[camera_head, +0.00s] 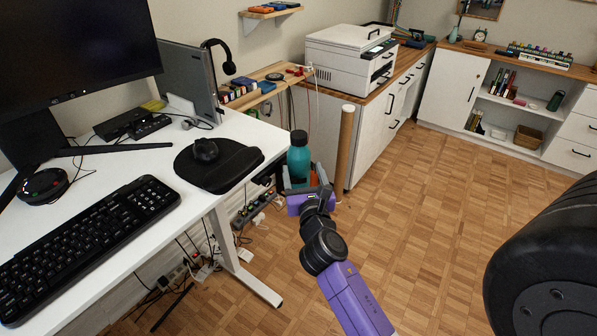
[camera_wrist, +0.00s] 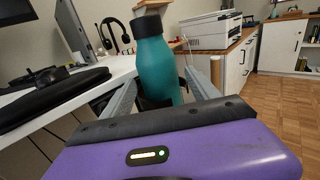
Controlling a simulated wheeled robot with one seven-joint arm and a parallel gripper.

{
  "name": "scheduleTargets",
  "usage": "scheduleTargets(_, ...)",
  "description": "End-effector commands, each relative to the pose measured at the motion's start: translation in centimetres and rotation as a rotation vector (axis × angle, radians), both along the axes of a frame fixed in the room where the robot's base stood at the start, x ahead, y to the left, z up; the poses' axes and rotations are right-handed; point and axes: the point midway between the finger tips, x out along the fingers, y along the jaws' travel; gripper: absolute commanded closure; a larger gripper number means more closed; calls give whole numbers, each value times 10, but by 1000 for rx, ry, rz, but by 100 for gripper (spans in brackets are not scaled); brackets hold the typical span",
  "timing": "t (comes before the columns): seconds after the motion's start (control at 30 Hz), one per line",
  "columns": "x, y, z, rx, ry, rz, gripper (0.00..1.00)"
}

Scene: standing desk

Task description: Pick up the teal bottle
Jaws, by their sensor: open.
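The teal bottle (camera_head: 299,160) with a black cap stands upright just past the right edge of the white desk in the head view. In the wrist view the teal bottle (camera_wrist: 156,70) rises between and beyond the two grey fingers. My gripper (camera_head: 304,178) is open, with its fingers reaching toward the bottle's lower part. In the wrist view my gripper (camera_wrist: 160,88) has one finger on each side of the bottle. I cannot tell whether either finger touches it.
The white desk (camera_head: 110,215) with keyboard (camera_head: 90,235), mouse pad (camera_head: 225,170) and monitor is on the left. A cardboard tube (camera_head: 345,150) stands right of the bottle, by the printer cabinet (camera_head: 370,140). Cables and power strips lie below the desk. The wooden floor (camera_head: 430,220) to the right is clear.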

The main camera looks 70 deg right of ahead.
Motion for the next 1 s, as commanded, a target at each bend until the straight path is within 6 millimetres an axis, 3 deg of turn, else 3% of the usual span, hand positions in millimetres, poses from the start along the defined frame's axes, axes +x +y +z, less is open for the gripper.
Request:
scheduleTargets(0.4, 29, -42, -1, 2, -3, 1, 30)
scheduleTargets(0.7, 32, -44, -1, 3, -3, 3, 30)
scheduleTargets(1.0, 32, -44, -1, 3, -3, 3, 89)
